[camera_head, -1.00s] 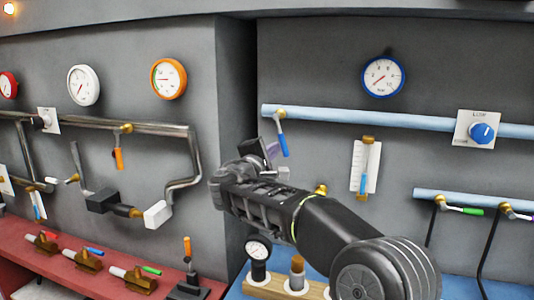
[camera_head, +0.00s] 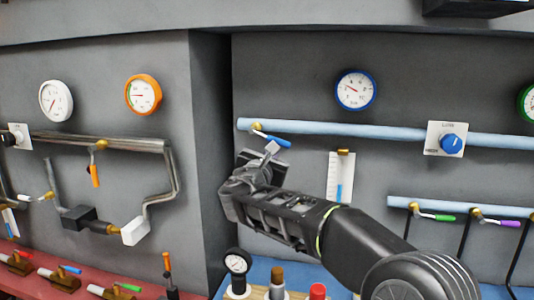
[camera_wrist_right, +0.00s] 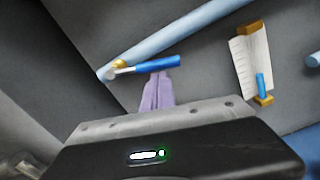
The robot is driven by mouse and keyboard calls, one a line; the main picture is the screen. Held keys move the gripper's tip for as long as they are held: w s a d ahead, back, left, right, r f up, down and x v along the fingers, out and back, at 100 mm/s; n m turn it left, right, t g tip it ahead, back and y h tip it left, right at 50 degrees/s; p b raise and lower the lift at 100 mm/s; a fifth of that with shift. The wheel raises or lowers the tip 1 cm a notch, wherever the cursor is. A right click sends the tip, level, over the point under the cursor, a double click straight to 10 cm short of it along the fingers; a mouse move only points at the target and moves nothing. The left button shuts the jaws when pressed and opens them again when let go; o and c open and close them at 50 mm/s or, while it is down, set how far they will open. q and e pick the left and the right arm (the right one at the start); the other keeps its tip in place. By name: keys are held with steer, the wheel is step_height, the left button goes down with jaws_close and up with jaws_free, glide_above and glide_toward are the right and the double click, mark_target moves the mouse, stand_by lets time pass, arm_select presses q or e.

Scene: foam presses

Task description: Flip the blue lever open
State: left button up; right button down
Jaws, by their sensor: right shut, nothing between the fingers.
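The blue lever (camera_head: 277,141) sits on a brass valve (camera_head: 256,127) at the left end of the upper light-blue pipe. It lies close to the line of the pipe, its handle pointing right and slightly down in the head view. In the right wrist view the blue lever (camera_wrist_right: 156,65) runs nearly level across the picture, just beyond the fingertips. My right gripper (camera_head: 271,149) is shut and empty, directly below the handle; its pale purple fingers (camera_wrist_right: 160,80) reach up to it. Whether they touch cannot be told. My left gripper is not in view.
A blue-rimmed gauge (camera_head: 355,90) hangs above the light-blue pipe (camera_head: 350,131). A blue knob (camera_head: 451,144) is further right, and a white scale card (camera_head: 341,177) is below the pipe. A wall corner stands close left of my gripper. Bottles stand on the blue bench below.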

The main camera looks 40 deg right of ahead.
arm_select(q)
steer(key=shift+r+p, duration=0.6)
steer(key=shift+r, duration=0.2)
arm_select(e)
steer(key=shift+s+d+r+n, duration=0.15)
steer(key=shift+s+r+n, duration=0.1)
steer(key=shift+r+n, duration=0.35)
steer(key=shift+s+d+r+n, duration=0.15)
steer(key=shift+s+r+n, duration=0.05)
steer(key=shift+r+n, duration=0.4)
steer(key=shift+r, duration=0.1)
